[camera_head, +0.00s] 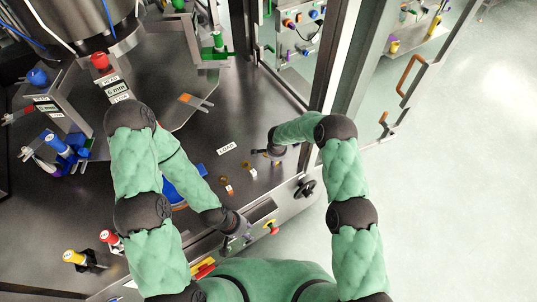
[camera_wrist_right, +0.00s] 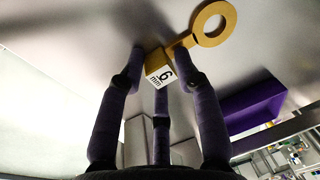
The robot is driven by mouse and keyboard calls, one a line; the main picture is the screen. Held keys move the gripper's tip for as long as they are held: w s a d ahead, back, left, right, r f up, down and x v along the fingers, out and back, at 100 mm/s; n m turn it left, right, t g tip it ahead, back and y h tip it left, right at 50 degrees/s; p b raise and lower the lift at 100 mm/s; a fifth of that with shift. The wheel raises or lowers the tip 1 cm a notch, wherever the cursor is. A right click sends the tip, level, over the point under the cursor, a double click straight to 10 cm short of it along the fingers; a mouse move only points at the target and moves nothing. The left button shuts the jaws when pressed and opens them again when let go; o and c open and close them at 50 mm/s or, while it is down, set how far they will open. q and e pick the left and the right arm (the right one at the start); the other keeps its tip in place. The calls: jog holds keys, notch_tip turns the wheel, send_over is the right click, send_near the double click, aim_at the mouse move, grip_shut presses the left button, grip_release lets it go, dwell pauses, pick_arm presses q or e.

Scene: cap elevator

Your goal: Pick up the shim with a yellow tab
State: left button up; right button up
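In the right wrist view, a gold-yellow piece with a ring (camera_wrist_right: 214,24) joins a small block with a white "6 mm" label (camera_wrist_right: 159,76). It looks like the yellow-tabbed shim, though its full shape is hidden. My right gripper (camera_wrist_right: 160,62) has its fingers spread, with the block between or just beyond the fingertips; I cannot tell whether they touch it. In the head view, my right gripper (camera_head: 266,153) is low over the metal table, right of the "LOAD" label. My left gripper (camera_head: 237,238) is at the table's front edge, its fingers too small to read.
Small labelled gold-brown pieces (camera_head: 250,169) and (camera_head: 227,187) lie left of my right gripper. A pronged piece with an orange tab (camera_head: 194,100) lies farther back. A purple block (camera_wrist_right: 252,106) stands beside my fingers. A metal frame post (camera_head: 328,60) rises behind my right arm.

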grip_shut()
jog(key=shift+r, duration=0.2)
jog(key=shift+w+r, duration=0.1)
jog(key=shift+r, duration=0.5)
jog(key=s+r+b, duration=0.3)
jog(key=s+r, duration=0.8)
jog(key=s, duration=0.3)
jog(key=shift+r, duration=0.2)
jog(key=shift+d, duration=0.1)
